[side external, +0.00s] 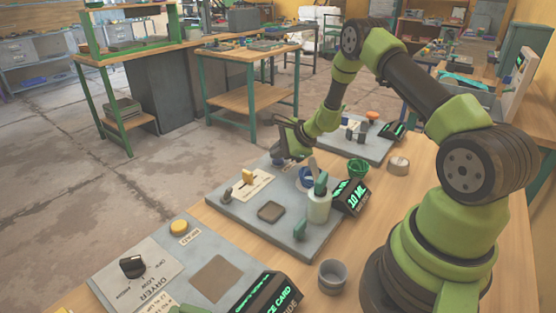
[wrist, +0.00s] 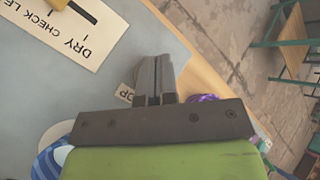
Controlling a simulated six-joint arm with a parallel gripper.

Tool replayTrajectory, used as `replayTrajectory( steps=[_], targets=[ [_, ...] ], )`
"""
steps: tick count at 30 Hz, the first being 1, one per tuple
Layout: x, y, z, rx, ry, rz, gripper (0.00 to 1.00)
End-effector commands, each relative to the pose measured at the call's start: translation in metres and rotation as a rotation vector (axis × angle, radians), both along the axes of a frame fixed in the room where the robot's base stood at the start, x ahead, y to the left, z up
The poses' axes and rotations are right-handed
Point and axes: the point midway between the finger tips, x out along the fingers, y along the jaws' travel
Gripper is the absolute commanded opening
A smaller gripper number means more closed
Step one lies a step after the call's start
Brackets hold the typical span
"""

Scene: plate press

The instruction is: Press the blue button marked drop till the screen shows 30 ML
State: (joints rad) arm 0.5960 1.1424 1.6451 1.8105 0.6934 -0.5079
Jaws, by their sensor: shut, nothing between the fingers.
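My gripper (side external: 283,152) is shut and empty, low over the far edge of the middle grey plate (side external: 243,208). In the wrist view its fingertips (wrist: 157,60) are together, beside a small label (wrist: 125,94) of which only "OP" shows. The blue drop button is not clearly seen; the fingers seem to hide it, and I cannot tell whether they touch it. The screen (side external: 353,197) on the plate's right side reads 10 ML in green.
A plate labelled DRY CHECK (wrist: 80,30) lies left of the fingers in the wrist view. A pale bottle (side external: 319,206) and a blue striped thing (side external: 306,178) stand near the gripper.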

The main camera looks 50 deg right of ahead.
Motion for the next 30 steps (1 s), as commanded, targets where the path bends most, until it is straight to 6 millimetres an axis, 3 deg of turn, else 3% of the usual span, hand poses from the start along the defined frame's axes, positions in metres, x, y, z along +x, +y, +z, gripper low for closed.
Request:
replayTrajectory(
  steps=[15,30],
  targets=[
    [0.0,0.0,-0.002,0.0,0.001,0.001,0.0],
    [0.0,0.0,0.013,0.0,0.002,-0.001,0.0]
  ],
)
